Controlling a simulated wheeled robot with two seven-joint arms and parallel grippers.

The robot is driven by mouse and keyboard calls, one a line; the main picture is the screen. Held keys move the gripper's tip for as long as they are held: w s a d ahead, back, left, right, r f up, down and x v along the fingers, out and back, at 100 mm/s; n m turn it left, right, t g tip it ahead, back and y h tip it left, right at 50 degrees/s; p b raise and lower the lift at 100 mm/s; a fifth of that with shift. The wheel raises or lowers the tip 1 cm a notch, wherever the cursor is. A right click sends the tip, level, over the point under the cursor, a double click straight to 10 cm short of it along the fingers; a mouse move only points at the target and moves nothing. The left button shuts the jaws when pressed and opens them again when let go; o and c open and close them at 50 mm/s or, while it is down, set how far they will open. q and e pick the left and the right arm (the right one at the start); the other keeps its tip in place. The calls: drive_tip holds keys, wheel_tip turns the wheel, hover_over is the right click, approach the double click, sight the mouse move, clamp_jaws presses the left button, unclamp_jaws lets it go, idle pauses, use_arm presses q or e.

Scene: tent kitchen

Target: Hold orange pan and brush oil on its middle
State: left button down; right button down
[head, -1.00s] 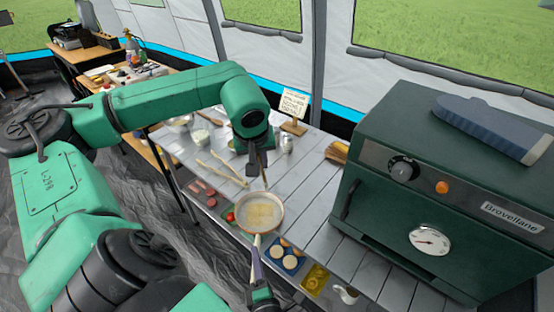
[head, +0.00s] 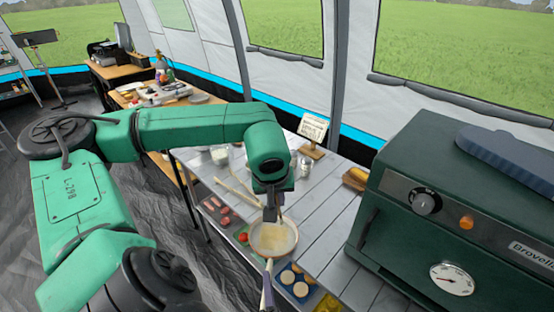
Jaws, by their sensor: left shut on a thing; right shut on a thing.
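The orange pan (head: 290,250) has a pale inside and an orange rim. It is near the front edge of the grey slatted table, its handle (head: 268,268) pointing down the picture. My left gripper (head: 271,214) is above the pan's far side, shut on a thin brush (head: 277,226) that is mostly hidden by the fingers. The brush reaches down toward the pan's middle; I cannot tell whether it touches. My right gripper (head: 267,301) is at the bottom edge, mostly cut off, shut on the pan's handle. A yellowish patch shows on the pan's inside.
A dark green oven (head: 400,240) stands on the right. A blue tray (head: 304,292) with round pale pieces lies right of the handle. Sausages (head: 225,210) and a tomato (head: 243,237) lie left of the pan. A sign (head: 313,128) stands behind. Slats between pan and oven are clear.

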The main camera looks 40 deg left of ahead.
use_arm(q)
drive_tip(key=shift+r, duration=0.15)
use_arm(e)
drive_tip(key=shift+r, duration=0.1)
use_arm(q)
drive_tip(key=shift+s+d+f, duration=1.3)
drive_tip(key=shift+s+f, duration=0.25)
drive_tip(key=shift+f, duration=2.4)
use_arm(e)
drive_tip(key=shift+a, duration=0.1)
use_arm(q)
drive_tip(key=shift+w+a+r, duration=0.45)
drive_tip(key=shift+w+r, duration=0.05)
drive_tip(key=shift+r, duration=0.85)
drive_tip(key=shift+w+a+r, duration=0.4)
drive_tip(key=shift+w+r, duration=0.1)
drive_tip(key=shift+r, duration=0.8)
drive_tip(key=shift+w+a+r, duration=0.45)
drive_tip(key=shift+w+r, duration=0.05)
drive_tip(key=shift+r, duration=0.85)
